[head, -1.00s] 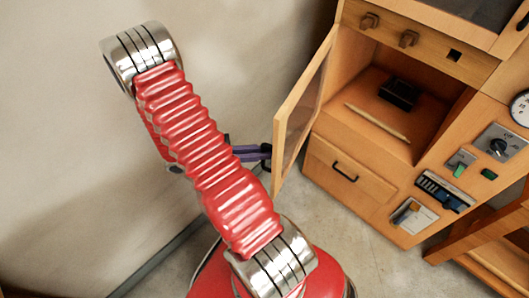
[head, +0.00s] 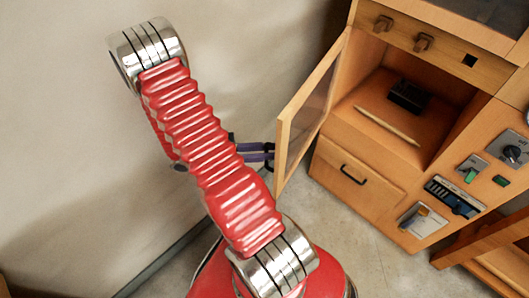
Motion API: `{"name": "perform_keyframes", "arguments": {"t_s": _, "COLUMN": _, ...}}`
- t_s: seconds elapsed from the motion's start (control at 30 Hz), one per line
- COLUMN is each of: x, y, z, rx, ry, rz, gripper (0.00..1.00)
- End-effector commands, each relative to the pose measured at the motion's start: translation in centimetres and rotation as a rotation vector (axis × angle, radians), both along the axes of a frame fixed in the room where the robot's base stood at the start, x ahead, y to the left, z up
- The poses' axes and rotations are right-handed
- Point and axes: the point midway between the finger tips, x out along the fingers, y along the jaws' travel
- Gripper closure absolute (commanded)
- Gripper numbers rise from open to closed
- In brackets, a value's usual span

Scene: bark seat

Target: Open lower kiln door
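The kiln is a wooden cabinet (head: 365,182) on the right side of the head view. Its lower kiln door (head: 312,112), a wood frame with a clear pane, stands swung wide open to the left. The compartment behind it is exposed and holds a dark block (head: 408,97) and a thin light stick (head: 388,125). My gripper (head: 266,153), with dark purple fingers, is at the door's outer left side, by the lower part of its free edge. The fingertips meet the door's outline, so I cannot tell whether they touch or grip it. My red arm hides part of the wrist.
Below the compartment is a drawer front (head: 358,175) with a black handle. Switches and a dial (head: 511,150) are on the cabinet's right panel. A slanted wooden piece (head: 485,240) stands at lower right. A pale wall (head: 60,120) is on the left. Grey floor shows between.

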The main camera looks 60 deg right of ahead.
Motion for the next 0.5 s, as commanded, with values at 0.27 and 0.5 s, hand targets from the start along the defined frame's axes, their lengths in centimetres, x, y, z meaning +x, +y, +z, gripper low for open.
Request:
{"name": "perform_keyframes", "arguments": {"t_s": 0.27, "x": 0.0, "y": 0.2, "z": 0.0, "rx": 0.0, "ry": 0.001, "rz": -0.002, "gripper": 0.81}}
{"name": "perform_keyframes", "arguments": {"t_s": 0.5, "x": 1.6, "y": 1.2, "z": 0.0, "rx": 0.0, "ry": 0.001, "rz": 0.0, "gripper": 0.81}}
